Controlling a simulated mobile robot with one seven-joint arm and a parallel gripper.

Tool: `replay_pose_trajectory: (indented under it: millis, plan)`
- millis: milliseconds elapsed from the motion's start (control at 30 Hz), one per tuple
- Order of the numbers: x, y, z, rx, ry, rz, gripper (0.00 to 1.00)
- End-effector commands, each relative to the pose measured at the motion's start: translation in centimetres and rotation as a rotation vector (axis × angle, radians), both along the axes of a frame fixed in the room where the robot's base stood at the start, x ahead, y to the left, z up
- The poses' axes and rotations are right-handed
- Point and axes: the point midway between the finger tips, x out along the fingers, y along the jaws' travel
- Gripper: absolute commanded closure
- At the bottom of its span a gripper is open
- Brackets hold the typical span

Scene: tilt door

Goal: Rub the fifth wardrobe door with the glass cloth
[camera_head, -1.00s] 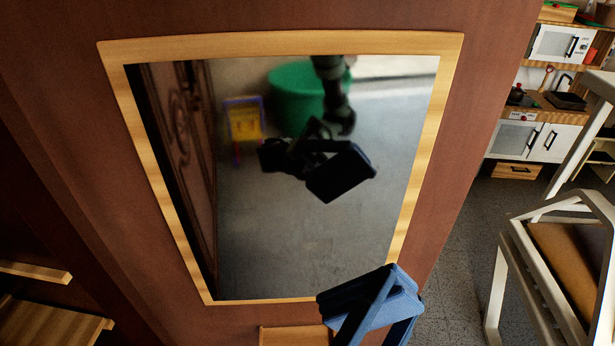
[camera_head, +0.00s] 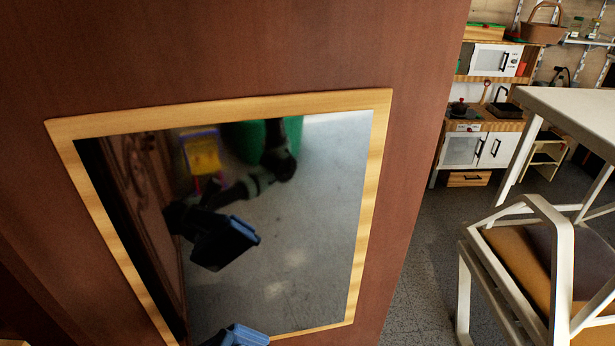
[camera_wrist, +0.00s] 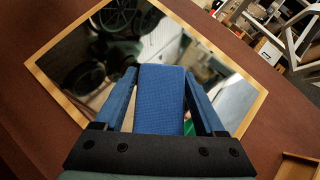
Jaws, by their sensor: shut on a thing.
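The wardrobe door (camera_head: 425,60) is reddish brown and carries a mirror (camera_head: 300,230) in a pale wood frame (camera_head: 220,106). My gripper (camera_wrist: 160,90) is shut on a blue block-like thing, the glass cloth (camera_wrist: 160,95), held between its two blue fingers in the wrist view. In the head view only the top of the blue gripper end (camera_head: 238,336) shows, in front of the mirror's lower edge. Whether the cloth touches the glass I cannot tell. The mirror reflects my dark arm. No number marks the door.
A white chair (camera_head: 545,240) with a brown seat stands at the right. A white table (camera_head: 570,105) stands behind it. A toy kitchen (camera_head: 480,150) is at the back right. Grey floor (camera_head: 425,270) lies between the door and the chair.

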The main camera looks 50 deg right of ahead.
Motion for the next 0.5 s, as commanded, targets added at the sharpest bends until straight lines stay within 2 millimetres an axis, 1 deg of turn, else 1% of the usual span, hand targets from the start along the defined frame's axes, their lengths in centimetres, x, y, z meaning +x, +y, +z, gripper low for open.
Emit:
replay_pose_trajectory:
  millis: [33, 100, 200, 333, 500]
  plan:
    - [0.9, 1.0, 0.3, -0.003, -0.003, 0.007, 0.84]
    - [1.5, 2.1, 0.2, -0.008, -0.005, 0.011, 0.84]
    - [2.1, 2.9, 0.1, -0.013, -0.006, 0.013, 0.84]
    - [2.6, 2.9, -0.1, -0.015, -0.007, 0.012, 0.84]
    - [3.8, 1.7, -0.2, -0.014, -0.006, 0.011, 0.84]
